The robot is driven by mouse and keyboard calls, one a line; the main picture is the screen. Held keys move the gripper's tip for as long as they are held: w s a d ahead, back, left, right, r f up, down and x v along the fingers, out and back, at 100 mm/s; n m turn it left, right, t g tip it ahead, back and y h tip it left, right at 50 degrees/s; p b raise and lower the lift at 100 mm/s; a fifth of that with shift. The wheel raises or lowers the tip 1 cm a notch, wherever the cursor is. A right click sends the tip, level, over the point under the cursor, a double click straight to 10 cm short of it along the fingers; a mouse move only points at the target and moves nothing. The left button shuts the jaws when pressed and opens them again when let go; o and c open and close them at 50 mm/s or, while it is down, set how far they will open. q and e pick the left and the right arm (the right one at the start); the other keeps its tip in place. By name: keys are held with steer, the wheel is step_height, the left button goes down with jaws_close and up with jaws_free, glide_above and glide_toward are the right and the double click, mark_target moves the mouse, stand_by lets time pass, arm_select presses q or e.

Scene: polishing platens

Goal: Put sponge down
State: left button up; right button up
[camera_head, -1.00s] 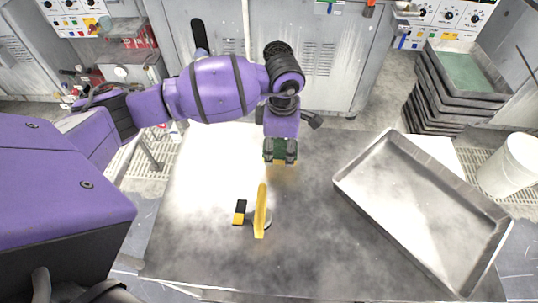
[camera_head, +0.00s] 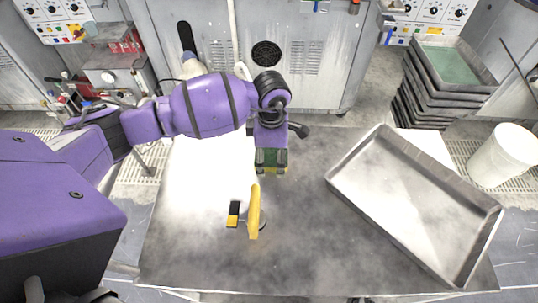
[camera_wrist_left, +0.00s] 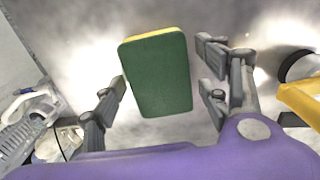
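The sponge (camera_wrist_left: 160,75), green on one face with a yellow layer, lies between the fingers of my left gripper (camera_wrist_left: 165,90) in the left wrist view. The fingers stand apart. A gap shows between the sponge and the right-hand finger, and the left-hand finger is close to its edge. In the head view the left gripper (camera_head: 271,161) points down over the far middle of the grey table (camera_head: 310,240), and the sponge (camera_head: 283,158) shows partly behind its fingers. It appears to rest on the table. My right gripper is not in view.
A large metal tray (camera_head: 410,205) lies to the right. Stacked trays (camera_head: 440,90) and a white bucket (camera_head: 503,153) stand beyond. The table's front middle is clear.

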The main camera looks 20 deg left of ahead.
mark_target(271, 156)
arm_select(q)
step_height(271, 156, up, 12)
steer(key=shift+r, duration=0.25)
stand_by(0.6)
